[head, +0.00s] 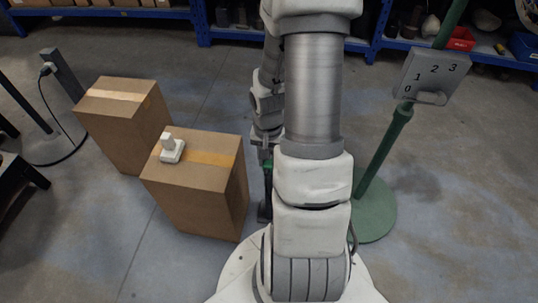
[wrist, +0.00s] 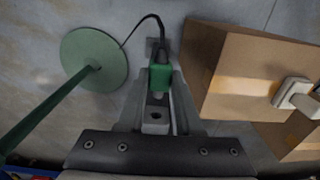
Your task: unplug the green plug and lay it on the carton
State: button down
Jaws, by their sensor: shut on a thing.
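The green plug (wrist: 160,77) sits between the fingers of my gripper (wrist: 158,82) in the wrist view, and the fingers are shut on it. A black cable runs from the plug up and to the left. A grey piece with a dark hole (wrist: 155,119) shows just below the plug; I cannot tell whether the plug is seated in a socket. In the head view my arm hides most of the gripper and plug. The nearer carton (head: 196,204) stands left of my gripper, with a white block (head: 172,149) on its taped top. It is at the right in the wrist view (wrist: 225,75).
A second carton (head: 125,132) stands behind and left of the nearer one. A dark post (head: 63,76) with a cable is at far left. A green stand (head: 375,211) with a numbered grey box (head: 430,78) is on the right. The nearer carton's front top is clear.

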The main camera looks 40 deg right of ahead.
aim_at(266, 172)
jog(key=shift+s+a, duration=1)
jog(key=shift+a, duration=0.2)
jog(key=w+a+r+n, duration=1)
jog(key=w+a+r, duration=0.5)
jog(key=w, duration=0.3)
notch_tip(266, 172, up, 13)
jog(key=s+p, duration=0.3)
jog(key=p, duration=1.9)
jog(key=d+f+b, duration=0.8)
jog(key=f, duration=0.6)
jog(key=d+f+b, duration=0.8)
jog(key=f+b, duration=0.1)
jog(key=f, duration=0.5)
jog(key=shift+m, duration=0.5)
jog(key=w+a+f+b, duration=0.1)
jog(key=w+a+f, duration=0.1)
jog(key=w+a+f+b, duration=0.1)
jog(key=w+a+f, duration=0.1)
jog(key=a, duration=0.1)
jog(key=w+a+f+b, duration=0.1)
jog(key=w+a+f, duration=0.1)
jog(key=a, duration=0.1)
jog(key=shift+w+a+f, duration=0.1)
jog(key=shift+a+f, duration=0.1)
jog(key=shift+a, duration=0.05)
jog(key=shift+f+b, duration=1)
jog(key=shift+f, duration=0.9)
